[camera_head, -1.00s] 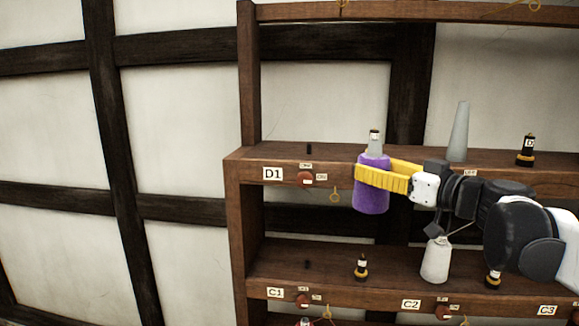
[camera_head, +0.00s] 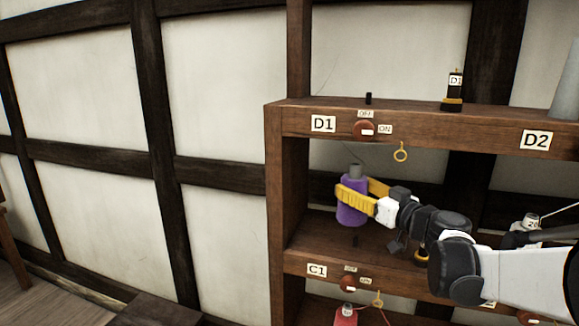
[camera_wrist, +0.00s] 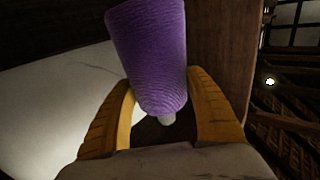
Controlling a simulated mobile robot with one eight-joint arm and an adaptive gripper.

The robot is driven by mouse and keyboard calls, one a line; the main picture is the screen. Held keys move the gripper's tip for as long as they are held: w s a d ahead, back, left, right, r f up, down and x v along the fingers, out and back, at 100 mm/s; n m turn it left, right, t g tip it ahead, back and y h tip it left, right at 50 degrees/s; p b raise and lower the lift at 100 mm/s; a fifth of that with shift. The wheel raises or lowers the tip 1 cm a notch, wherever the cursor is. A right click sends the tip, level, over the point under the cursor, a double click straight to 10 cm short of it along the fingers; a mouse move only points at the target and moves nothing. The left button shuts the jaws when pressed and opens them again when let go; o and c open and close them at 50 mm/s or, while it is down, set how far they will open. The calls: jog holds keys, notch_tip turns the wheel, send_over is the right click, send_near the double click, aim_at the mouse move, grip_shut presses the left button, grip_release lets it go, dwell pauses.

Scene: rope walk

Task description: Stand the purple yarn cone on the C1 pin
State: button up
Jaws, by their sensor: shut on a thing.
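The purple yarn cone (camera_head: 351,207) is held upright in my gripper (camera_head: 357,199), with its grey tip on top. The yellow fingers close around its upper part. In the wrist view the purple cone (camera_wrist: 150,50) sits between both yellow fingers of my gripper (camera_wrist: 163,108). The C1 pin (camera_head: 355,241) is a short dark peg on the lower shelf. The cone's base shows just above the pin in the head view; the exact gap and depth between them are hard to tell. The C1 label (camera_head: 317,270) is on the shelf's front edge.
The D1 shelf board (camera_head: 300,113) runs above my gripper, with a yellow ring (camera_head: 401,152) hanging under it. The rack's left upright (camera_head: 278,190) stands close to the cone's left. A red cone (camera_head: 345,316) is below the C1 shelf.

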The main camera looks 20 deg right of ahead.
aim_at(365, 220)
jog(key=shift+s+d+f+m+h+p, duration=0.1)
jog(key=shift+s+d+m+h+p, duration=0.2)
jog(key=shift+d+h+p, duration=0.3)
jog(key=shift+d+f, duration=0.25)
jog(key=shift+f, duration=0.05)
jog(key=shift+w+f+b, duration=0.1)
jog(key=shift+f+b, duration=2.05)
jog(key=shift+f, duration=0.9)
jog(key=shift+f+b, duration=0.55)
jog(key=o, duration=1)
jog(key=shift+s+d+p, duration=0.15)
jog(key=shift+s+d, duration=0.15)
jog(key=shift+s, duration=1.5)
jog(key=shift+s+d+p, duration=0.15)
jog(key=shift+s+d, duration=0.2)
jog(key=shift+s, duration=1.5)
jog(key=shift+s+d+p, duration=0.15)
jog(key=shift+s+d, duration=0.15)
jog(key=shift+s, duration=1.5)
